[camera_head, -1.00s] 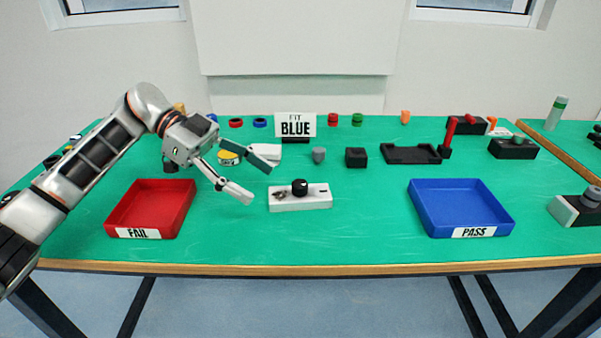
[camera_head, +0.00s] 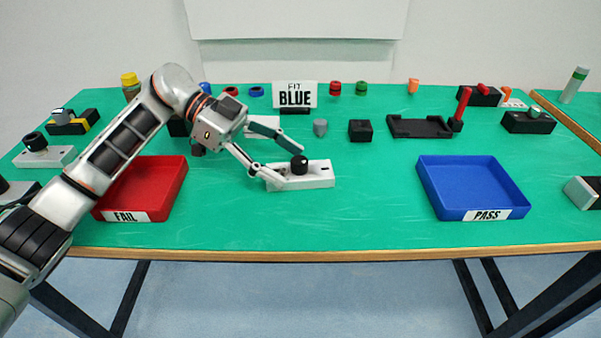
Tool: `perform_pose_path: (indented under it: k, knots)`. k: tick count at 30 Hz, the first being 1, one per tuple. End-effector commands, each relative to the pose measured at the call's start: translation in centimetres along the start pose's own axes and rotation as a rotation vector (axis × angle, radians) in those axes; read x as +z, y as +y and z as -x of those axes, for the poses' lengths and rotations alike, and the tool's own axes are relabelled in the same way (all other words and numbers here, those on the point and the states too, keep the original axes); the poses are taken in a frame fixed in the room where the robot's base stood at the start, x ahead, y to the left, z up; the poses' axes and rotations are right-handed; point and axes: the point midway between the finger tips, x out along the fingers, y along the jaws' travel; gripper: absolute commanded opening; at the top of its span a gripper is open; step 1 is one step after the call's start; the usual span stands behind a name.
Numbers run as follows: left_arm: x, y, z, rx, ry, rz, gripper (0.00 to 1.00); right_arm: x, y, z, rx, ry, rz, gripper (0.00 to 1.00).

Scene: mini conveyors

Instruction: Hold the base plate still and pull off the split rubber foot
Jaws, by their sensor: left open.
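The white base plate (camera_head: 318,178) lies on the green table in the middle, in front of the "FIT BLUE" sign. A black round rubber foot (camera_head: 299,165) stands up from it, left of the plate's middle. I cannot make out a split at this size. My left gripper (camera_head: 289,163) is open at the plate's left end. Its near finger lies over or against the plate's left part and its far finger is behind the foot. I cannot tell whether either finger touches. My right gripper is not in view.
A red FAIL tray (camera_head: 173,205) stands at left, partly behind my left arm. A blue PASS tray (camera_head: 428,198) stands at right. The "FIT BLUE" sign (camera_head: 294,95), a grey peg (camera_head: 320,127), a black block (camera_head: 360,130) and a black tray (camera_head: 420,127) stand farther back. The table between plate and PASS tray is clear.

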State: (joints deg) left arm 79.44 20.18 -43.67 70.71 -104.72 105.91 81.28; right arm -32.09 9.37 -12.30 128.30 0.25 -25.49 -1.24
Motion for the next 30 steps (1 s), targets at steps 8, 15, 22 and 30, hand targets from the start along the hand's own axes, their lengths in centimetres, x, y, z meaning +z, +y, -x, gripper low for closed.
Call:
perform_pose_path:
  k: [8,15,22,30]
  knots:
    - [-0.7,0.0,-2.0,-0.006,-0.003,-0.010,0.60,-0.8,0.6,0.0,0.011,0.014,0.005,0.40]
    - [-0.5,0.0,-2.5,-0.004,-0.002,-0.007,0.60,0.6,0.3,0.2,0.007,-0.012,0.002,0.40]
    - [-0.4,-0.1,-2.5,-0.004,-0.002,-0.007,0.40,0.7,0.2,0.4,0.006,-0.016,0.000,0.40]
    - [-0.3,0.0,-2.6,-0.004,-0.004,-0.006,0.35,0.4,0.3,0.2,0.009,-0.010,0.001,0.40]
